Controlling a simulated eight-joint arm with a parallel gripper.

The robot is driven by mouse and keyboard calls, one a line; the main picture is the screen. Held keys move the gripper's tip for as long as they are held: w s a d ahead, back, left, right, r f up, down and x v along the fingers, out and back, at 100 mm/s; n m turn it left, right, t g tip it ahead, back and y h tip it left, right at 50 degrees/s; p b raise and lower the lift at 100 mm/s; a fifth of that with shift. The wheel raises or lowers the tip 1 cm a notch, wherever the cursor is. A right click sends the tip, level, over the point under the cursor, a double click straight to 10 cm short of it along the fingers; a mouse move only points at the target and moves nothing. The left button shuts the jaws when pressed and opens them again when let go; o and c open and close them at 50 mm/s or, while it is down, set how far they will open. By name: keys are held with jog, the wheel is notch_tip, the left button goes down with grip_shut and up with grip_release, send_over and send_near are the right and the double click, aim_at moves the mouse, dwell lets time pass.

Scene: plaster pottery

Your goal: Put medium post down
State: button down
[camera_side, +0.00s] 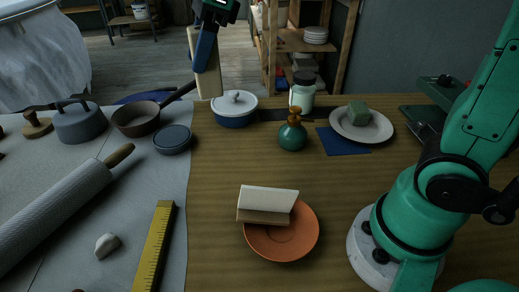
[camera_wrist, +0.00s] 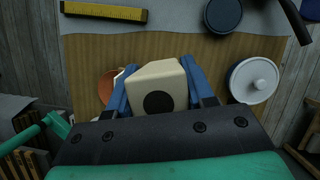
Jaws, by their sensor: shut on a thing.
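The post (camera_side: 208,82), a cream block, hangs upright in my gripper (camera_side: 205,66) at the top of the side view, above the far part of the table. One blue finger lies across it there; the other finger is hidden behind it. In the wrist view both blue fingers press the sides of the post (camera_wrist: 148,76), whose near end shows a black round spot. My gripper is shut on it. An orange saucer (camera_side: 300,237) on the wood has cream blocks (camera_side: 267,199) on it; it is partly hidden in the wrist view (camera_wrist: 105,84).
A yellow ruler (camera_side: 154,246) and rolling pin (camera_side: 52,214) lie on the grey cloth. Bare wood (camera_side: 220,180) lies left of the saucer.

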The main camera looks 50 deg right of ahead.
jog(key=w+d+m+t, duration=0.1)
jog(key=w+d+m, duration=0.15)
jog(key=d, duration=0.25)
jog(key=shift+h, duration=0.3)
jog(key=shift+s+f, duration=0.15)
jog(key=shift+f, duration=4.85)
jog(key=shift+s+f, duration=0.15)
jog(key=shift+f, duration=4.85)
jog(key=shift+c, duration=1.6)
grip_release()
jog(key=shift+f, duration=0.15)
